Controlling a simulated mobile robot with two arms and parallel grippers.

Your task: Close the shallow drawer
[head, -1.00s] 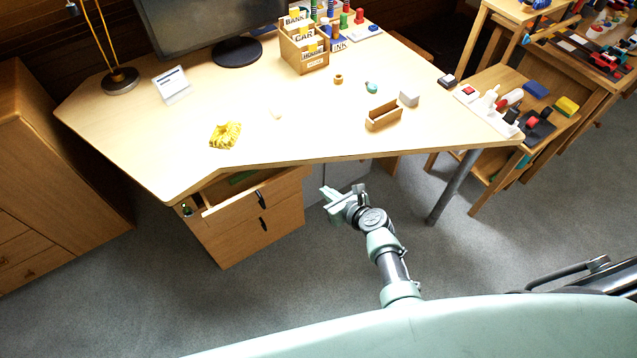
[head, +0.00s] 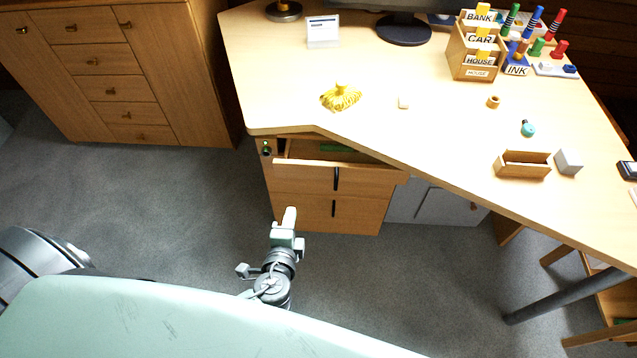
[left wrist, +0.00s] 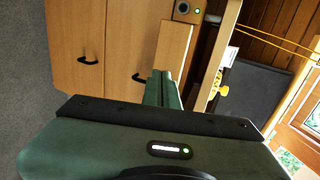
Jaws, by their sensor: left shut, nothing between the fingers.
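The shallow drawer (head: 312,176) is the top one in the wooden pedestal under the desk. It stands pulled out, with its front away from the pedestal and a dark upright handle on it. Part of its inside shows, with something green (head: 335,148) in it. My left gripper (head: 288,218) is shut and empty, in front of the pedestal, below and left of the drawer's handle in the head view. In the left wrist view, the shut green fingers (left wrist: 163,88) overlap the drawer fronts; I cannot tell whether they touch. My right gripper is not in view.
A lower drawer (head: 310,212) is under the shallow one. The desk top (head: 400,105) overhangs the pedestal, carrying a yellow cloth (head: 341,97) and an open wooden box (head: 523,165). A wooden cabinet (head: 110,75) stands at the left. The grey carpet between is clear.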

